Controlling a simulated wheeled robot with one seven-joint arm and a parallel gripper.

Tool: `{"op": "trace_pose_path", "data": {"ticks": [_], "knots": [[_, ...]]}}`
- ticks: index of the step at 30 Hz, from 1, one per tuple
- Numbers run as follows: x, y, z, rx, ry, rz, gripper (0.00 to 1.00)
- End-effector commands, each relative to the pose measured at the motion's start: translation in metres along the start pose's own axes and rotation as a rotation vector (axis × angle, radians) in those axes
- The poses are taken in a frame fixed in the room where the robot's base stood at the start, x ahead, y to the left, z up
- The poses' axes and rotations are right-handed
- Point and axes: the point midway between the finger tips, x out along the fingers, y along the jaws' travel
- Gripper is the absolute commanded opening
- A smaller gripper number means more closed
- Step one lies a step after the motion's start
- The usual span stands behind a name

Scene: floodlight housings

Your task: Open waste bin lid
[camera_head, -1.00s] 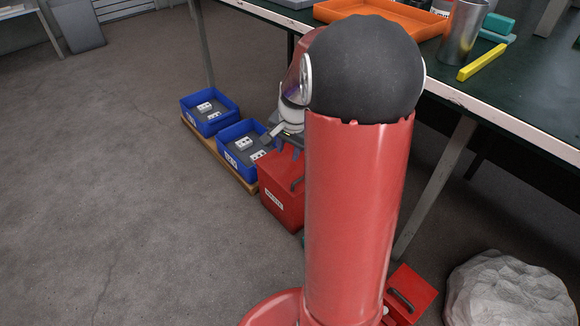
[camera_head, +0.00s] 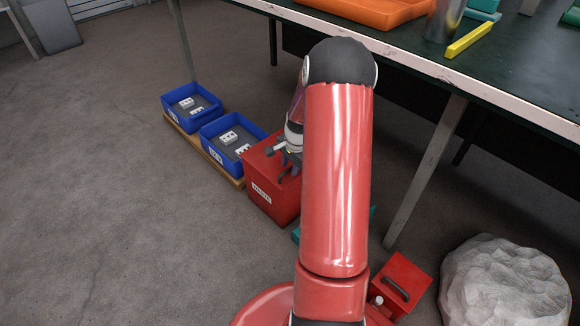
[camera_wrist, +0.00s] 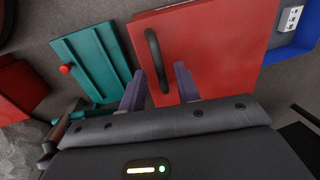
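The red bin (camera_head: 268,200), with a white label on its front, stands on the floor at the near end of the blue trays; its label is too small to read surely. Its flat lid (camera_wrist: 220,48) looks closed in the wrist view and carries a dark curved handle (camera_wrist: 153,58). My gripper (camera_wrist: 160,90) is open and empty, its two purple-grey fingers pointing at the lid near the handle's lower end. I cannot tell whether they touch it. In the head view my arm hides part of the bin and most of the gripper.
Blue trays (camera_head: 205,140) with white parts sit on a wooden board behind the bin. A teal object (camera_wrist: 92,62) with a red knob lies beside it. Another red box (camera_head: 408,278) with a handle and a grey rock (camera_head: 505,285) are at right. A workbench edge (camera_head: 420,63) overhangs. Floor at left is clear.

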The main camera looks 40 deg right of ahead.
Motion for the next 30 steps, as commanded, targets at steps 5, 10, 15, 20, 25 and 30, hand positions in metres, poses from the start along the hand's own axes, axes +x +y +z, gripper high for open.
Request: {"op": "trace_pose_path", "data": {"ticks": [5, 10, 15, 20, 25, 30], "knots": [[0.0031, -0.0005, 0.0002, -0.001, 0.0, -0.001, 0.32], [0.0029, -0.0004, 0.0003, -0.001, 0.0, -0.001, 0.27], [0.0028, -0.0003, 0.0003, 0.0, 0.0, -0.001, 0.05], [0.0027, -0.0003, 0.0004, 0.0, 0.0, -0.001, 0.0], [0.0024, -0.0004, 0.0002, 0.0, 0.0, 0.0, 0.0], [-0.0036, -0.0013, -0.0029, -0.002, -0.001, 0.019, 0.0]]}}
